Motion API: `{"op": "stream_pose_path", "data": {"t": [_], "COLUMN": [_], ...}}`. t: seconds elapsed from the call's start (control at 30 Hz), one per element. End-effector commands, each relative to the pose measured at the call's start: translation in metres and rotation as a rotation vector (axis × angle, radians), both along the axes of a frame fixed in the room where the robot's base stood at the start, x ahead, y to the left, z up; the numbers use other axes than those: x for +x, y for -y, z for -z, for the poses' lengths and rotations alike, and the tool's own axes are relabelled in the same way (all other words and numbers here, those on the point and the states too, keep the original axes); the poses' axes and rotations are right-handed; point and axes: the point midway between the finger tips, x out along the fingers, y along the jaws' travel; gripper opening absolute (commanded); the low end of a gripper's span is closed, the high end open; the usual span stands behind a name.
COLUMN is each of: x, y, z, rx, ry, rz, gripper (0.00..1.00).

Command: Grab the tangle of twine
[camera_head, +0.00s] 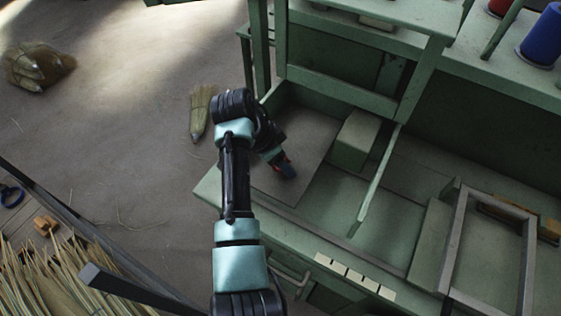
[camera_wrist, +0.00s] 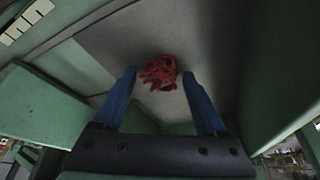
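The tangle of twine (camera_wrist: 160,73) is a small red bundle lying on a grey panel of the green bench. In the wrist view it sits beyond my fingertips, roughly centred between them. My gripper (camera_wrist: 162,80) is open, with its two blue fingers spread apart and nothing between them. In the head view my gripper (camera_head: 286,170) points down over the grey panel (camera_head: 262,185). A bit of red shows beside its tip there, and most of the twine is hidden by it.
A green block (camera_head: 355,140) stands on the bench right of my gripper. A slanted green bar (camera_head: 375,185) and a grey frame (camera_head: 490,250) are farther right. Blue (camera_head: 545,38) and red spools stand at the back right. Brooms lie on the floor at left.

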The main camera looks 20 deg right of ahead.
Motion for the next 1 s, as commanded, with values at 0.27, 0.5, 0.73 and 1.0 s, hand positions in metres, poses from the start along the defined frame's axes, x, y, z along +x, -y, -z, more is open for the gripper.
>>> {"op": "stream_pose_path", "data": {"t": [0.27, 0.5, 0.73, 1.0], "x": [0.000, 0.000, 0.001, 0.001], "y": [0.000, 0.000, 0.000, 0.000], "z": [-0.001, -0.001, -0.007, -0.055], "rx": [0.000, 0.000, -0.001, -0.001], "ry": [0.000, 0.000, 0.001, 0.006], "rz": [-0.001, -0.001, 0.000, 0.000], "gripper": [0.21, 0.00, 0.00, 0.00]}}
